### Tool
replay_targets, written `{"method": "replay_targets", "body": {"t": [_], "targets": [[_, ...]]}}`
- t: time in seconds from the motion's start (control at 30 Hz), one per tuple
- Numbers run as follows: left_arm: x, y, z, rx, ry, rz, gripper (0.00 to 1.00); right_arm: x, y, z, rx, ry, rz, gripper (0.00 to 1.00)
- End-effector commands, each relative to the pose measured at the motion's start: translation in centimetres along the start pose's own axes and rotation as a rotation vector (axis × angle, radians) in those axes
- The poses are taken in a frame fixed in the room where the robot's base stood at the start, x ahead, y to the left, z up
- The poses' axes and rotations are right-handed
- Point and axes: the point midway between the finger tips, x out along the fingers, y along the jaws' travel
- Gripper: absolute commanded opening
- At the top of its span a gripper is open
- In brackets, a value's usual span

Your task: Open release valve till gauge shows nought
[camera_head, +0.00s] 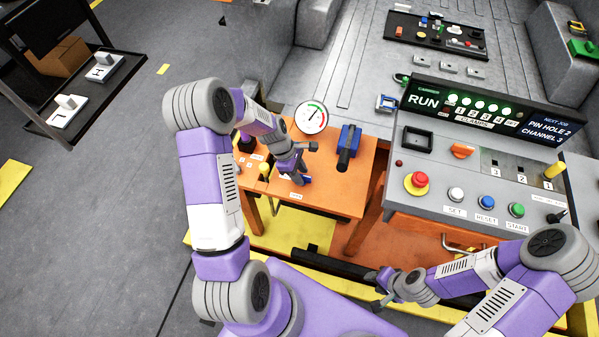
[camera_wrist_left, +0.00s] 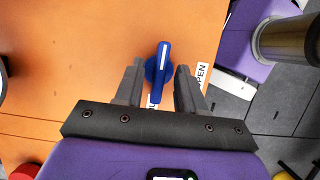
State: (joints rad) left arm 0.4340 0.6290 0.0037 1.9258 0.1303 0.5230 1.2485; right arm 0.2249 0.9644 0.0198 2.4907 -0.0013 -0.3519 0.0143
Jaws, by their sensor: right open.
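The gauge (camera_head: 311,117) is a round white dial with a green and red arc at the back of the orange table. Its needle appears to point up and right; its figures are too small to read. The blue release valve handle (camera_wrist_left: 162,62) points up in the left wrist view, with a white line along it. My left gripper (camera_head: 302,163) is over the orange table; in the left wrist view its fingers (camera_wrist_left: 160,75) stand apart on both sides of the handle, with gaps visible. An OPEN label (camera_wrist_left: 201,75) lies right of it. My right gripper (camera_head: 378,289) is open and empty, low in front of the console.
A blue device with a black handle (camera_head: 349,146) stands right of the gauge on the orange table (camera_head: 340,200). The grey control console (camera_head: 450,180) with buttons and a RUN display is at right. A dark shelf (camera_head: 100,100) stands at far left.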

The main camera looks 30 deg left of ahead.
Motion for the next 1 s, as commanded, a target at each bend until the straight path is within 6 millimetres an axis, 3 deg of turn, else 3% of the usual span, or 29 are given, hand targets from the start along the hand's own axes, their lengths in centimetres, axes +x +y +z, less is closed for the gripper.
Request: {"method": "replay_targets", "body": {"t": [0.03,0.23,0.67,1.0], "targets": [[0.0,0.0,0.0,0.0,0.0,0.0,0.32,0.0,0.0,0.0,0.0,0.0,0.0,0.43],[0.0,0.0,0.0,0.0,0.0,0.0,0.01,0.0,0.0,0.0,0.0,0.0,0.0,0.43],[-0.1,0.0,0.0,0.04,0.0,-0.017,0.0,-0.3,-0.1,0.0,0.0,0.0,0.0,0.43],[-0.1,0.2,0.1,0.251,0.001,-0.105,0.0,-1.4,-0.5,0.1,0.0,0.0,0.0,0.43]]}}
